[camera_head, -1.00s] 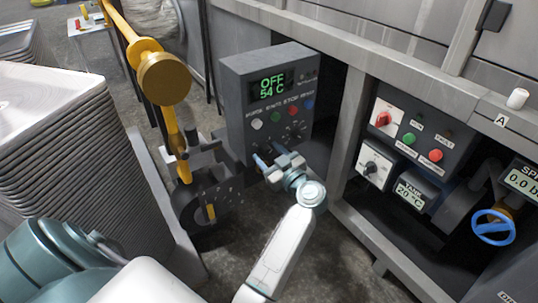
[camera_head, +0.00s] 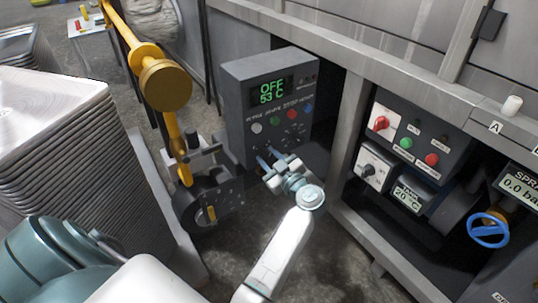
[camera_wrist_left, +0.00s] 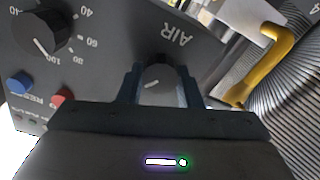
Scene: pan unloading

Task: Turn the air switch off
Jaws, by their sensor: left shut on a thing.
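The grey control box (camera_head: 240,110) has a green display (camera_head: 272,91) reading OFF and 53 C. In the left wrist view the AIR switch (camera_wrist_left: 160,78) is a dark round knob with a white pointer line, next to the letters AIR. My left gripper (camera_head: 273,163) reaches the lower front of the box. In the left wrist view its two fingers (camera_wrist_left: 160,97) stand on either side of the knob, shut on it. In the head view the gripper hides the knob. My right gripper is not in view.
A temperature dial (camera_wrist_left: 42,33) and blue and red buttons sit close to the AIR knob. A yellow pipe (camera_head: 166,85) stands left of the box, and stacked metal trays (camera_head: 60,120) fill the left. Another switch panel (camera_head: 410,150) and a blue valve wheel (camera_head: 489,230) are at right.

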